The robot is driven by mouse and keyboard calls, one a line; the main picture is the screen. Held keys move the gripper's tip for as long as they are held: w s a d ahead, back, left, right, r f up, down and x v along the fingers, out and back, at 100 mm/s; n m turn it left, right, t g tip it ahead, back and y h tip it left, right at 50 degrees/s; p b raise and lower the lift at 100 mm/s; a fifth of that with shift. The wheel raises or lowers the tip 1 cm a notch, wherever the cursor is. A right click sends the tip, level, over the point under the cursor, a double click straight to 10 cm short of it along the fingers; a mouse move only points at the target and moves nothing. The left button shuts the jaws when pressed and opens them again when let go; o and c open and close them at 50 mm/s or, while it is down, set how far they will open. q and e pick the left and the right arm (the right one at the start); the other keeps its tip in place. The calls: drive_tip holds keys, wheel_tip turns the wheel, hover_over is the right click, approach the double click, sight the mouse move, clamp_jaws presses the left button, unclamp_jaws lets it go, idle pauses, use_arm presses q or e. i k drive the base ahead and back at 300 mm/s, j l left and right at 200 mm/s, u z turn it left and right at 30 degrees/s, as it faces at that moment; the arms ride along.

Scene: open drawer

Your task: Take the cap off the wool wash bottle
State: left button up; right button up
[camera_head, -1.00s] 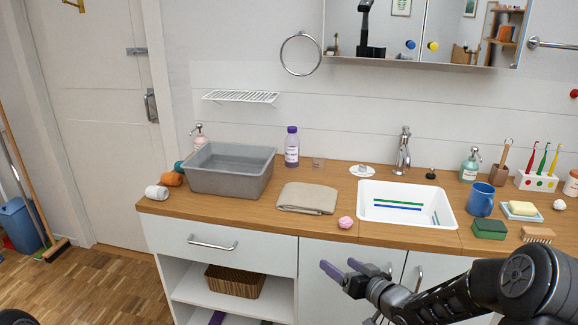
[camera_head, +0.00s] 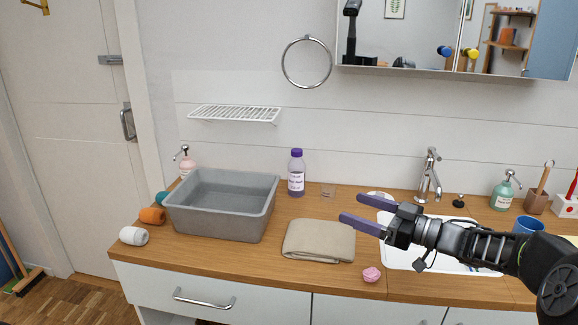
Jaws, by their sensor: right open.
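The wool wash bottle (camera_head: 296,177) stands upright on the wooden counter near the back wall. It has a purple body, a white label and a purple cap (camera_head: 297,153) on top. It stands just right of the grey basin. My right gripper (camera_head: 359,213) reaches in from the right, above the counter and the sink's left side. Its two purple fingers are apart and empty, pointing left. It is to the right of the bottle and nearer to me, not touching it. My left gripper is not in view.
A grey basin (camera_head: 225,225) stands on the counter (camera_head: 200,262) left of the bottle. A folded beige cloth (camera_head: 319,240) lies in front of the bottle. A pink ball (camera_head: 371,274), the white sink (camera_head: 400,258) and the faucet (camera_head: 428,175) are farther right.

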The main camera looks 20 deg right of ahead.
sight(296, 166)
drive_tip(key=i, duration=1.15)
